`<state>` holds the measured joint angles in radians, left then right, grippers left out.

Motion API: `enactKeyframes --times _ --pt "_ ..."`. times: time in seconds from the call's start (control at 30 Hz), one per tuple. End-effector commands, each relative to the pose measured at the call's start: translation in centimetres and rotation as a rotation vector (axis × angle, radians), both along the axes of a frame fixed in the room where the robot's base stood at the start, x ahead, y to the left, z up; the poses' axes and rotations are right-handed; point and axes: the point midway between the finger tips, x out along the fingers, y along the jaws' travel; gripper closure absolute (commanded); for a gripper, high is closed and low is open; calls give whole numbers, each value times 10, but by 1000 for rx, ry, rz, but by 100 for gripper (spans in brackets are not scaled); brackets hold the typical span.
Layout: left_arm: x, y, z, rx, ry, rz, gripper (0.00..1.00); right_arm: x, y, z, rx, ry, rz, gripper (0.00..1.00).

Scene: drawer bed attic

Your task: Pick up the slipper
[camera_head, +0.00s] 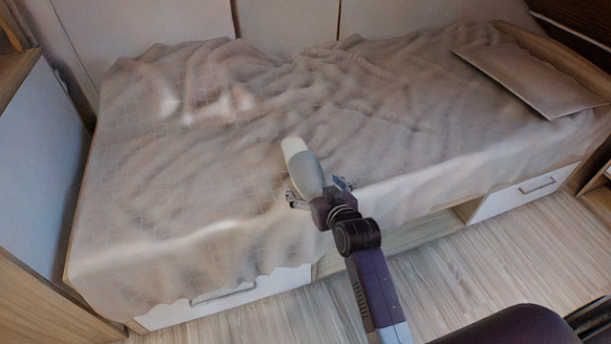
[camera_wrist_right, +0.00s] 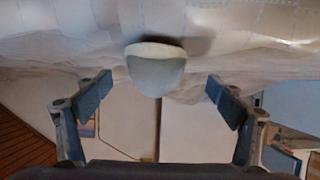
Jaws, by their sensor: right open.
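The slipper (camera_head: 303,166) lies on the bed, with a pale end pointing to the back and a grey part nearer me. My right gripper (camera_head: 320,192) is at its near end in the head view, fingers spread to either side. In the right wrist view the slipper (camera_wrist_right: 155,70) shows between and beyond the two open fingers of the gripper (camera_wrist_right: 160,98), with a visible gap on both sides. Neither finger touches it there. My left gripper is not in view.
A rumpled beige blanket (camera_head: 200,190) covers the bed. A flat pillow (camera_head: 530,78) lies at the far right. Drawers (camera_head: 525,195) with handles are in the bed's front. A cabinet (camera_head: 42,160) stands at the left. The wooden floor (camera_head: 460,275) is clear in front.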

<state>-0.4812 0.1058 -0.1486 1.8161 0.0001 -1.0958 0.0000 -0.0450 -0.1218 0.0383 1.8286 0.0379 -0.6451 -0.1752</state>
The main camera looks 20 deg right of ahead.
Motion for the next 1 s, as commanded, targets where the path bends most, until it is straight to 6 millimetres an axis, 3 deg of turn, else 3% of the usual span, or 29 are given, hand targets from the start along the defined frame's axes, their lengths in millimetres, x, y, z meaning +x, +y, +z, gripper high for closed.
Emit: enactKeyframes --times 0.2,0.47,0.8,1.0 --pt "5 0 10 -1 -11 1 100 26 -1 6 4 -41 -9 13" --pt "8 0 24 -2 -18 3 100 39 -2 1 4 -39 -9 13" --pt "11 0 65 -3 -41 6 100 75 -4 -9 5 -38 -8 13" --pt "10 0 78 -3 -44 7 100 84 -4 -12 4 -39 -9 13"
